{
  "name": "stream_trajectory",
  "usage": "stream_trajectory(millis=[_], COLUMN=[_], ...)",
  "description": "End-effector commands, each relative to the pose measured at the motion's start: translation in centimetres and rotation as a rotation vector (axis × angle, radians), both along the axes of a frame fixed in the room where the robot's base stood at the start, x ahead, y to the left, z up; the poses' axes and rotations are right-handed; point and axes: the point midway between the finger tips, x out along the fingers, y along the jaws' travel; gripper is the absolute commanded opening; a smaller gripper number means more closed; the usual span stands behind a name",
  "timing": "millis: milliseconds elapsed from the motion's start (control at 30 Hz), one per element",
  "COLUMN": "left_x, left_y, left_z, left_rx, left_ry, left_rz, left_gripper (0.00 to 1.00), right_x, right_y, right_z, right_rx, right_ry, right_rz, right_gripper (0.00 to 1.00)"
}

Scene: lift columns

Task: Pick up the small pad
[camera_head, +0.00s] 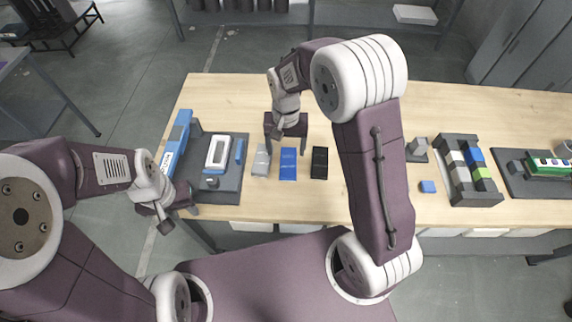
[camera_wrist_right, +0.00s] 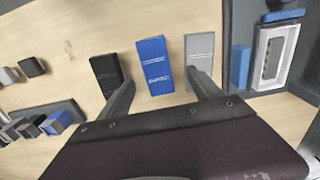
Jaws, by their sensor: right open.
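Three flat rectangular pieces lie side by side on the table: a grey one (camera_head: 261,160), a blue one (camera_head: 288,164) and a black one (camera_head: 320,162). I cannot tell which of them, if any, is the small pad. In the right wrist view they show as black (camera_wrist_right: 106,73), blue (camera_wrist_right: 153,62) and grey (camera_wrist_right: 200,52), with faint print. My right gripper (camera_head: 286,150) is open and points down above the blue piece. My left gripper (camera_head: 180,217) hangs at the table's front left edge, apparently open and empty.
A dark tray (camera_head: 232,183) with a white frame and blue bars is left of the pieces. A small blue block (camera_head: 427,187), a grey block on a base (camera_head: 417,150) and a dark rack (camera_head: 447,185) of coloured blocks stand right. Another dark tray (camera_head: 520,185) is far right.

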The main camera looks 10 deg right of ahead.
Motion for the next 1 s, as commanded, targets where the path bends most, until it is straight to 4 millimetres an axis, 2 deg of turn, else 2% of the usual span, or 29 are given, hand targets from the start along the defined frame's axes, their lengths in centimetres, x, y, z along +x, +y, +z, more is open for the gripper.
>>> stream_trajectory(millis=[100, 333, 500, 600, 833, 867, 1000], left_x=[0.0, 0.0, 0.0, 0.0, 0.0, 0.0, 0.0], left_y=[0.0, 0.0, 0.0, 0.0, 0.0, 0.0, 0.0], left_z=[0.1, 0.2, 0.5, 0.5, 0.5, 0.5, 0.5], left_rx=[0.0, 0.0, 0.0, 0.0, 0.0, 0.0, 0.0], left_ry=[0.0, 0.0, 0.0, 0.0, 0.0, 0.0, 0.0], left_rz=[0.0, 0.0, 0.0, 0.0, 0.0, 0.0, 0.0], left_gripper=[0.36, 0.36, 0.36, 0.36, 0.36, 0.36, 0.36], right_x=[-0.1, 0.0, 0.2, 0.3, 0.3, 0.3, 0.3], right_y=[-0.1, -0.2, -0.6, -0.6, -0.6, -0.6, -0.6], right_z=[-1.9, -3.1, -6.3, -7.4, -7.7, -7.7, -7.7], right_rx=[-0.001, 0.0, -0.001, -0.001, 0.0, 0.0, 0.0], right_ry=[0.004, 0.002, 0.004, 0.001, 0.0, 0.0, 0.0], right_rz=[-0.001, -0.001, -0.002, -0.001, -0.001, -0.001, -0.001], right_gripper=[0.75, 0.75, 0.75, 0.75, 0.75, 0.69, 0.3])
